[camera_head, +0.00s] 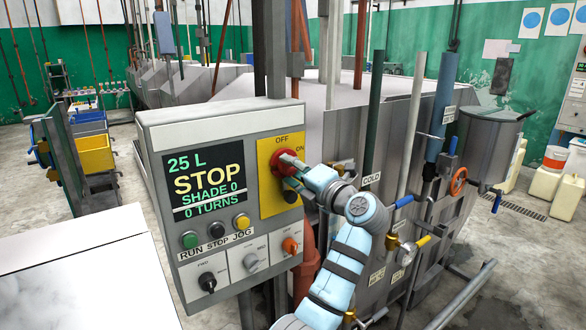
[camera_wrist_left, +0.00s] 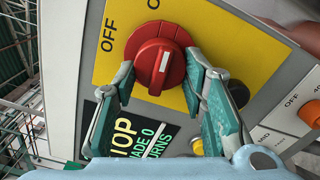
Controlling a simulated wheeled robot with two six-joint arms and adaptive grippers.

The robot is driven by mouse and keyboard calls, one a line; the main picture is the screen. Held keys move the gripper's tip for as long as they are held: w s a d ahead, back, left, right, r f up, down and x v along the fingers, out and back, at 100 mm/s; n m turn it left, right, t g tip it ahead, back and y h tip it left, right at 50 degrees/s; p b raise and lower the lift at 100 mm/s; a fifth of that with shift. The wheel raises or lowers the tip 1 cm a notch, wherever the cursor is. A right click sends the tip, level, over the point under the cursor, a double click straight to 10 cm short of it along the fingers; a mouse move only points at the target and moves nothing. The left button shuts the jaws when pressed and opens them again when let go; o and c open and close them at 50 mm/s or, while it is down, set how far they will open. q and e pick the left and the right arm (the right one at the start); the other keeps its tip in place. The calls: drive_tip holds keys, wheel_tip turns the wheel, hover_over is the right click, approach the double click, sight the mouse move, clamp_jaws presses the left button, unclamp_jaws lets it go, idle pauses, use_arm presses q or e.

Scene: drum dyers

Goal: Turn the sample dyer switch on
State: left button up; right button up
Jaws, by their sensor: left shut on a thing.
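The sample dyer switch is a red round knob (camera_head: 279,158) on a yellow plate (camera_head: 268,202) at the upper right of the grey control box. The plate reads OFF above the knob and ON at its right. My left gripper (camera_head: 292,170) comes in from the lower right and covers part of the knob. In the left wrist view the knob (camera_wrist_left: 158,52) sits between the two fingers of the left gripper (camera_wrist_left: 160,75), which is shut on it. The knob's white mark stands nearly upright in that view. My right gripper is not in view.
The control box (camera_head: 195,118) has a screen (camera_head: 203,182) reading 25 L, STOP, SHADE 0, 0 TURNS. Pipes and valves (camera_head: 459,181) crowd the right. A white surface (camera_head: 90,275) fills the lower left.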

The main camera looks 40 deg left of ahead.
use_arm(q)
drive_tip(key=shift+r+m, duration=0.1)
drive_tip(key=shift+m, duration=0.5)
drive_tip(key=o, duration=1.2)
drive_tip(key=shift+c, duration=0.2)
drive_tip(key=shift+d, duration=0.1)
drive_tip(key=v, duration=1.2)
drive_tip(key=shift+w, duration=0.1)
